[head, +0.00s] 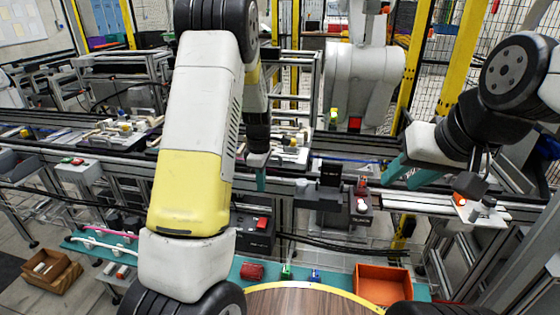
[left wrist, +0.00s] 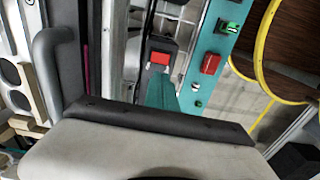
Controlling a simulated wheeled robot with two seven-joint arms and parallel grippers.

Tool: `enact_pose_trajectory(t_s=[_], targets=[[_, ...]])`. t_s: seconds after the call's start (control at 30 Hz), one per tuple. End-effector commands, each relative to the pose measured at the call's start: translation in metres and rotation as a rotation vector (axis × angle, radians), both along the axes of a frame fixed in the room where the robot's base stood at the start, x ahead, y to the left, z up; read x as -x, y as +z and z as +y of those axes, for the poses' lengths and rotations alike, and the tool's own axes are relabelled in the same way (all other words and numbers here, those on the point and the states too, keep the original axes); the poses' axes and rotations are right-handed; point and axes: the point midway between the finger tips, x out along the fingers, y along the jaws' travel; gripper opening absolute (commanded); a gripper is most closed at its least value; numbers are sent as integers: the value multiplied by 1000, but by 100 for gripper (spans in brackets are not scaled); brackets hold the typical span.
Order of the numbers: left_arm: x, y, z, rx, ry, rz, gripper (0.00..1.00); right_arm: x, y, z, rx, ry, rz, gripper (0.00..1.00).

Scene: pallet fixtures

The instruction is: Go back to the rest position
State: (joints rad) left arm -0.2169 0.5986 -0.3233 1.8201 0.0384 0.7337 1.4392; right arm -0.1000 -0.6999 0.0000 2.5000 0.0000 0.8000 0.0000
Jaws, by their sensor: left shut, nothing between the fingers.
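My left gripper (head: 259,172) hangs over the conveyor line near the middle of the head view, with its teal fingers together and empty. The fingers also show in the left wrist view (left wrist: 162,92), in front of a box with a red button. My left arm's white and yellow links cover much of the centre of the head view. My right gripper (head: 407,175) is at the right, above the rail; its two teal fingers are apart with nothing seen between them.
An orange bin (head: 383,286) sits at the front right beside the round wooden table (head: 305,302). A red block (head: 252,271) and a green block (left wrist: 228,27) lie on the teal shelf. A wooden box (head: 52,271) is on the floor at left. Yellow posts and mesh fencing stand behind.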

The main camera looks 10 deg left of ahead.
Motion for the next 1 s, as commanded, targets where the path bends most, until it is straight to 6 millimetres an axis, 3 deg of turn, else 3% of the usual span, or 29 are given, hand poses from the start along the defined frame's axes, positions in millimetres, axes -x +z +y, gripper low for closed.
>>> enact_pose_trajectory(t_s=[0.17, 0.27, 0.4, 0.6, 0.8, 1.0], targets=[[17, 52, -5, 46, -150, -68, 0, 0, 0, 0, 0, 0, 0, 36], [38, 94, -11, 72, -305, -135, 0, 0, 0, 0, 0, 0, 0, 36], [75, 147, -18, 82, -537, -236, 0, 0, 0, 0, 0, 0, 0, 36], [138, 205, -26, 31, -878, -382, 0, 0, 0, 0, 0, 0, 0, 36], [204, 237, -32, -95, -1211, -505, 0, 0, 0, 0, 0, 0, 0, 36], [249, 246, -35, -227, -1444, -566, 0, 0, 0, 0, 0, 0, 0, 36]])
